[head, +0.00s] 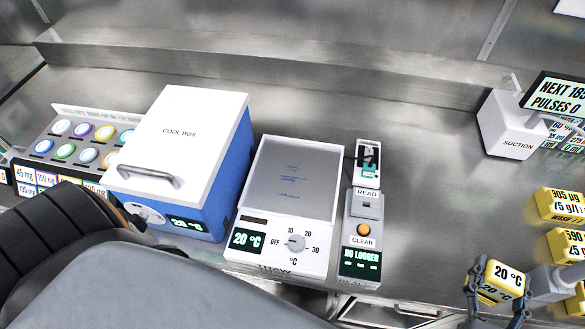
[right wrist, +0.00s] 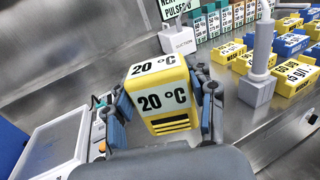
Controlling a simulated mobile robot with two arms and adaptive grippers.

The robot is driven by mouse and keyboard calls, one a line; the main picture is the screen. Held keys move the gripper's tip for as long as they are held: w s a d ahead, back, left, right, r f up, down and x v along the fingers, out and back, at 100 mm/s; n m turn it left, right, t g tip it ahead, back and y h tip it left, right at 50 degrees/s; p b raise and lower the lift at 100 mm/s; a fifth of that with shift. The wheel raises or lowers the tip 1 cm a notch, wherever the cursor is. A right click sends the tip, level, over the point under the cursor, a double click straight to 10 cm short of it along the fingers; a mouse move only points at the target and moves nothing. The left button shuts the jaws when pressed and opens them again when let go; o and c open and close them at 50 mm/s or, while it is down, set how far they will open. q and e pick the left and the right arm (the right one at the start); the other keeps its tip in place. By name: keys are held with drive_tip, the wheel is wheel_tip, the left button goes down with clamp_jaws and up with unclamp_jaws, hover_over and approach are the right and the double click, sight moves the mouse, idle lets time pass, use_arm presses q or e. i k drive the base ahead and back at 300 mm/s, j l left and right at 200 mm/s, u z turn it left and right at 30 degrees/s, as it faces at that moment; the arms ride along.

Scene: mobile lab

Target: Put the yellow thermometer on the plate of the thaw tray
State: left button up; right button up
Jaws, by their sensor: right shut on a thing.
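The yellow thermometer (head: 503,279) is a yellow block with white faces reading 20 °C, at the lower right of the head view. My right gripper (head: 497,296) is shut on it, with a finger on each side. In the right wrist view the thermometer (right wrist: 160,97) sits between the fingers, held above the bench. The thaw tray (head: 277,257) is a white unit with a dial and a 20 °C display. Its grey plate (head: 293,180) is bare except for small blue marks. The tray is left of my right gripper, well apart from it. My left gripper is out of view.
A blue cool box (head: 190,130) stands left of the tray. A logger reader (head: 366,205) with an orange button stands close on its right. A white suction unit (head: 509,127) is at the back right, with yellow blocks (head: 561,204) in front. The bench between reader and blocks is clear.

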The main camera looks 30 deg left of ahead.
sight(291, 188)
drive_tip(key=k+j+u, duration=0.1)
drive_tip(key=u, duration=0.35)
drive_tip(key=k+j+u, duration=0.2)
drive_tip(key=u, duration=1.05)
